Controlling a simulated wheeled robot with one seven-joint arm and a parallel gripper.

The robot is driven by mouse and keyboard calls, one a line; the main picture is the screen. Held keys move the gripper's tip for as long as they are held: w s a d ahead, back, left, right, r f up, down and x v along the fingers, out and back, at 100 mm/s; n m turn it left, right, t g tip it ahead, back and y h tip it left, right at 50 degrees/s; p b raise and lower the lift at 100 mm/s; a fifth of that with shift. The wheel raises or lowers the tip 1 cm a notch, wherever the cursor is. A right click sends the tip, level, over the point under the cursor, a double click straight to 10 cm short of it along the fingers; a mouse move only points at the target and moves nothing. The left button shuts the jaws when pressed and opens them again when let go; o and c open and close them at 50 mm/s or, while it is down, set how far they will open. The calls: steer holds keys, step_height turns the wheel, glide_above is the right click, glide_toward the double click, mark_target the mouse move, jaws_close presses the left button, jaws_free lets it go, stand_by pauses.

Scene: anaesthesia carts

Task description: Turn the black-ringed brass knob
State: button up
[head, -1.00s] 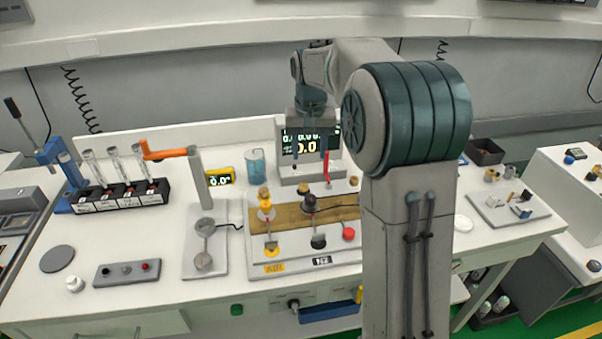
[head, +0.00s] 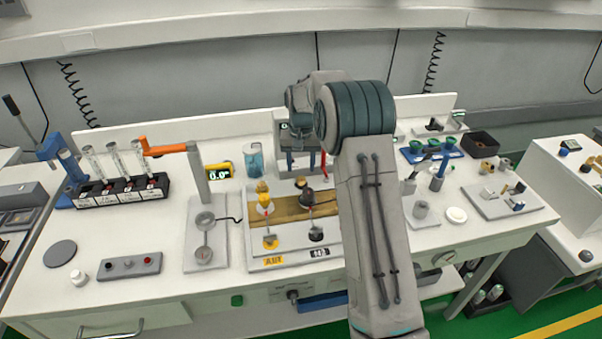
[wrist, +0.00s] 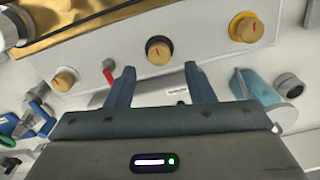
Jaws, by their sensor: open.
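The black-ringed brass knob (wrist: 158,50) shows in the wrist view on a pale panel, with a red mark on its face. In the head view the knob (head: 300,182) is small, just below my fingers. My gripper (wrist: 161,72) is open and empty. In the wrist view its two blue fingers come in from below, one to each side of the knob's line, with the knob just past the tips. I see no contact. In the head view my gripper (head: 301,172) points down over the panel.
A yellow-ringed brass knob (wrist: 245,28) is to the right in the wrist view. A plain brass knob (wrist: 65,80) and a red lever (wrist: 108,70) are to the left. A blue cup (head: 253,160) stands left of my gripper. The display behind is mostly hidden by my arm.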

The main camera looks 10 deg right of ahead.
mark_target(301, 178)
steer(key=shift+f, duration=2.2)
steer(key=shift+c, duration=0.3)
steer(key=c, duration=0.9)
steer(key=shift+c, duration=0.2)
steer(key=m+b, duration=0.1)
steer(key=m, duration=0.2)
steer(key=shift+m, duration=0.3)
steer(key=shift+m+b, duration=0.4)
steer(key=shift+m, duration=1.8)
